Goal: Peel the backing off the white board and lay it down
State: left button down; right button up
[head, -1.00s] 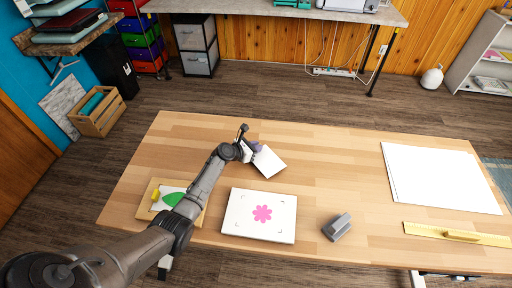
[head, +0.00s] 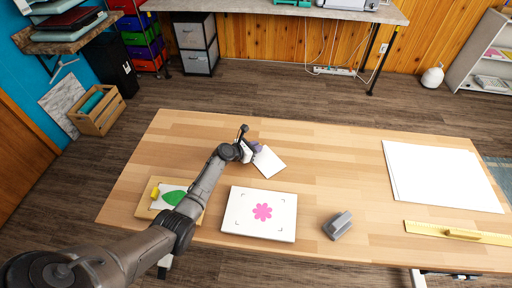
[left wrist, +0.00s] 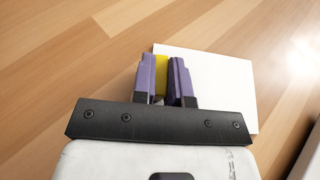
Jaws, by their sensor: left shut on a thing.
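The white board (head: 240,228) lies flat near the table's front edge, with a pink flower (head: 262,211) and small corner marks on its face. My left gripper (head: 251,149) is beyond it, low over the table. Its purple fingers (left wrist: 164,78) are shut on a yellow tab (left wrist: 160,72) at the edge of a white sheet, the backing (left wrist: 215,80). The backing also shows in the head view (head: 269,162), apart from the board. I cannot tell whether it touches the table. My right gripper is not in view.
A wooden board (head: 146,207) with a green leaf and a yellow tab lies at left, partly behind my arm. A grey block (head: 338,225) stands right of the white board. Large white sheets (head: 440,178) and a yellow ruler (head: 458,233) lie at right. The table's middle is clear.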

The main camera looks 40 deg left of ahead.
pick_arm(q)
jog(key=c, duration=1.1)
grip_release()
jog(key=shift+o, duration=0.6)
jog(key=o, duration=1)
jog(key=shift+s, duration=0.1)
jog(key=shift+s+a+p, duration=0.15)
jog(key=shift+s+p, duration=0.65)
jog(key=shift+s, duration=0.1)
jog(key=shift+s+a+p, duration=0.25)
jog(key=shift+s+p, duration=0.45)
jog(key=shift+s, duration=0.5)
jog(key=shift+s+a+p, duration=0.2)
jog(key=shift+s+p, duration=0.45)
jog(key=shift+s, duration=0.55)
jog(key=shift+s+a+p, duration=0.2)
jog(key=shift+s+p, duration=0.25)
jog(key=shift+s, duration=0.55)
